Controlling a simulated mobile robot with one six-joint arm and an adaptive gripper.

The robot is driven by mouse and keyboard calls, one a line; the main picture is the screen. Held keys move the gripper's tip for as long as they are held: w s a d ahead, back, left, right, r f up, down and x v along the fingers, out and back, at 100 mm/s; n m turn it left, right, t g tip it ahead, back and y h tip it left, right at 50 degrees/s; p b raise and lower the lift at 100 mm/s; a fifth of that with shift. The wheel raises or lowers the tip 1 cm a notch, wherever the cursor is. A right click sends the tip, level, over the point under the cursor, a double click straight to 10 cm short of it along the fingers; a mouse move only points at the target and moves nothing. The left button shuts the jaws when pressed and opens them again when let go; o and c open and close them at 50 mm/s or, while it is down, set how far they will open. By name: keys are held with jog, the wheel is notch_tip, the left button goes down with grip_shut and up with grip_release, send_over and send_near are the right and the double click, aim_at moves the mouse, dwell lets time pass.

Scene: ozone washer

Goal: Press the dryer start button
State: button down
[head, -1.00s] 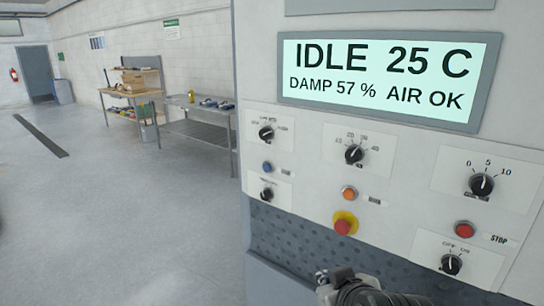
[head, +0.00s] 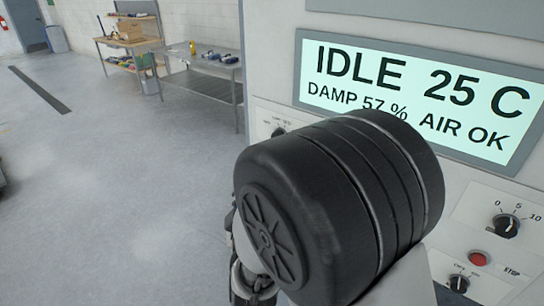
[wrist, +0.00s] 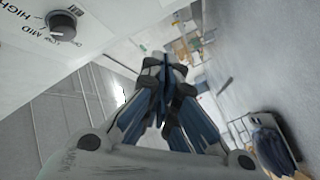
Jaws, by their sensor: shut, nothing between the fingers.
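The dryer panel's display (head: 420,98) reads "IDLE 25 C", "DAMP 57 %" and "AIR OK" in the head view, partly covered by my arm. A red button (head: 479,258) marked STOP shows at the lower right. The blue and orange buttons seen earlier are hidden behind my arm, and no start label can be read. In the wrist view, my gripper (wrist: 166,75) is shut and empty, with the panel's LOW/MID/HIGH knob (wrist: 62,25) at the upper left, apart from the fingers. In the head view I cannot make out the fingertips.
A dial marked 0, 5, 10 (head: 506,225) and a smaller switch knob (head: 458,283) sit near the STOP button. A metal table (head: 205,82) and a wooden bench (head: 128,45) stand at the back left.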

jog(key=shift+s+d, duration=0.1)
jog(key=shift+s, duration=0.05)
jog(key=w+d, duration=0.5)
jog(key=w, duration=0.2)
jog(key=shift+d, duration=0.15)
dwell(0.3)
jog(key=shift+w+d, duration=0.1)
jog(key=shift+w, duration=0.05)
dwell(1.2)
jog(key=shift+w+d, duration=0.2)
jog(key=shift+w, duration=0.05)
jog(key=shift+w+d+b, duration=0.3)
jog(key=shift+w+b, duration=0.1)
jog(key=shift+b, duration=0.15)
dwell(0.7)
jog(key=shift+s, duration=0.1)
jog(key=shift+s+a+b, duration=0.45)
jog(key=shift+s+a, duration=0.1)
jog(key=shift+s, duration=0.1)
